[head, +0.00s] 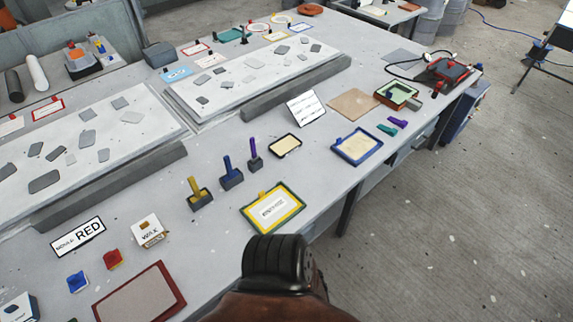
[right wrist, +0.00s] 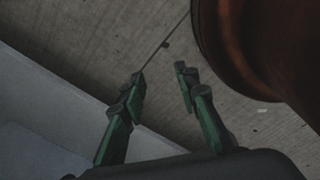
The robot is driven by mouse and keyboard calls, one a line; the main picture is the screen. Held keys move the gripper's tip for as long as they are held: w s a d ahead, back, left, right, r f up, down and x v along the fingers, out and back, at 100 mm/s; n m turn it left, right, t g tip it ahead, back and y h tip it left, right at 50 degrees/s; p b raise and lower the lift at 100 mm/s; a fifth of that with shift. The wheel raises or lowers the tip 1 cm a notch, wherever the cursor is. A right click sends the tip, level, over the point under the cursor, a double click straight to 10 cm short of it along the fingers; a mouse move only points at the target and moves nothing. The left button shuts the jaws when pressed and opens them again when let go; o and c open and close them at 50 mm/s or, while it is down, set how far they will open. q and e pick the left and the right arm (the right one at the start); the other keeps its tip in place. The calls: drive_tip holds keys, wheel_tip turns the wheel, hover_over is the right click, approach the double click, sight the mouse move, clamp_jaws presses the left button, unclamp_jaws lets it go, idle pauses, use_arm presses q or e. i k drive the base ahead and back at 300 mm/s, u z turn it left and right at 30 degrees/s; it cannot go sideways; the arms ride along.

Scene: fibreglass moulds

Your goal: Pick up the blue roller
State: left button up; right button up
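A tool with an upright blue handle (head: 228,166), which looks like the blue roller, stands in a dark block-shaped base on the grey table. It is between a similar yellow-handled tool (head: 194,188) and a smaller purple-handled one (head: 253,150). Its lower end is hidden in the base. My right gripper (right wrist: 160,78) shows in the right wrist view with its green fingers apart and nothing between them. It is over the concrete floor beside a pale edge, away from the blue tool. My left gripper is in neither view.
A yellow-framed tray (head: 299,211) lies in front of the tools, and a blue-framed tray (head: 376,147) to their right. A small dark-rimmed tray (head: 299,142) lies nearby. A "RED" sign (head: 103,232) and wax box (head: 136,228) stand left. Open floor lies right of the table.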

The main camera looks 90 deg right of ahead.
sight(231, 174)
drive_tip(key=z, duration=2.2)
